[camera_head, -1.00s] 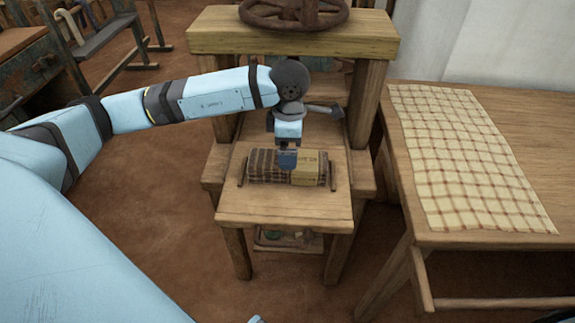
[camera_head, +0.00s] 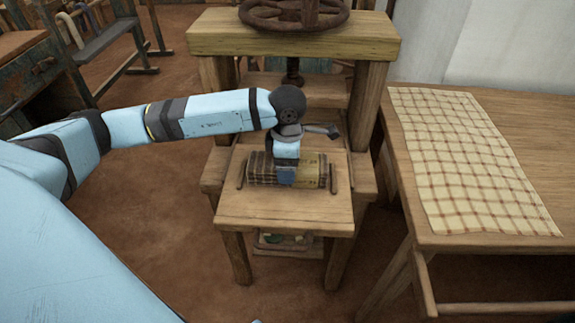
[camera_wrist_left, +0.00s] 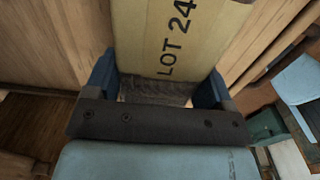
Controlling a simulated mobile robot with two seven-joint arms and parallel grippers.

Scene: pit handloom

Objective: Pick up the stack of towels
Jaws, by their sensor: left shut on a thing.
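The stack of towels (camera_head: 309,173) lies on the wooden bed (camera_head: 285,213) of the press, dark checked cloth on the left and a tan paper band on the right. In the left wrist view, the tan band (camera_wrist_left: 182,38) reads "LOT 24", with dark cloth showing below it. My left gripper (camera_head: 286,180) comes down over the middle of the stack and is shut on it. In the left wrist view, its blue fingers (camera_wrist_left: 155,84) lie on either side of the stack. I cannot tell whether the stack is clear of the bed. My right gripper is out of view.
Short rails (camera_head: 333,177) stand at both ends of the stack. The press's thick top beam (camera_head: 290,38) and posts (camera_head: 362,105) rise behind my left gripper. A table (camera_head: 540,140) at right bears a flat checked cloth (camera_head: 465,160), with bare wood beside it.

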